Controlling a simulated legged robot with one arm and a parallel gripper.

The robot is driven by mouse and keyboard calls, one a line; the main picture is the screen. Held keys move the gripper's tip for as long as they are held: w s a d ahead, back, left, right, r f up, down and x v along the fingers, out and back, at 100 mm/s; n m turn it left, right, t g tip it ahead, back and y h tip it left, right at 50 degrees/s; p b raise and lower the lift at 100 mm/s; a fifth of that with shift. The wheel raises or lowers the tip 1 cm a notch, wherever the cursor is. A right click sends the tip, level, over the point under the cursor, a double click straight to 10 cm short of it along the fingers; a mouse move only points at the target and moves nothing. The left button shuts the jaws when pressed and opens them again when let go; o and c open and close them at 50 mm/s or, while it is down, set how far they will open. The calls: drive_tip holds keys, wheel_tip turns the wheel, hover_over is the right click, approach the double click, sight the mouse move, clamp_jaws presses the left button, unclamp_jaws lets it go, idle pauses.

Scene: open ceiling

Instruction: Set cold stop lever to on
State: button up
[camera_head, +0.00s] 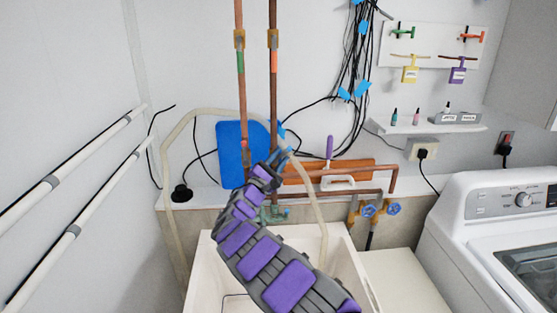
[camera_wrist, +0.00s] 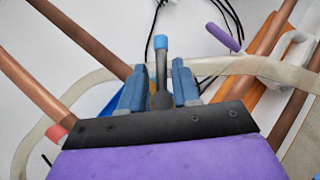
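My gripper (camera_wrist: 160,88) reaches in among the pipes above the sink; in the head view its tip (camera_head: 282,157) is small, at the end of my purple and grey arm. In the wrist view its two blue fingers stand apart. A dark grey stem with a blue tip (camera_wrist: 160,44), which looks like the cold stop lever, stands upright between them with gaps on both sides. Its base is hidden behind the gripper body. The copper pipe with an orange band (camera_head: 273,100) runs down behind the gripper. The valve body is hidden.
A second copper pipe (camera_head: 241,100) with a red band (camera_wrist: 56,133) is close on the left. A pale hose (camera_head: 310,185) loops around the gripper area. A blue board (camera_head: 230,155), a purple-handled trowel (camera_head: 329,150) and horizontal copper pipes stand nearby. The sink (camera_head: 202,260) is below.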

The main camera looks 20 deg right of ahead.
drive_tip(key=shift+a+r, duration=0.15)
drive_tip(key=p+v, duration=0.2)
drive_tip(key=v, duration=1.5)
drive_tip(key=shift+f+p, duration=0.25)
drive_tip(key=shift+p, duration=0.05)
drive_tip(key=shift+s+a, duration=0.1)
drive_tip(key=shift+c, duration=0.2)
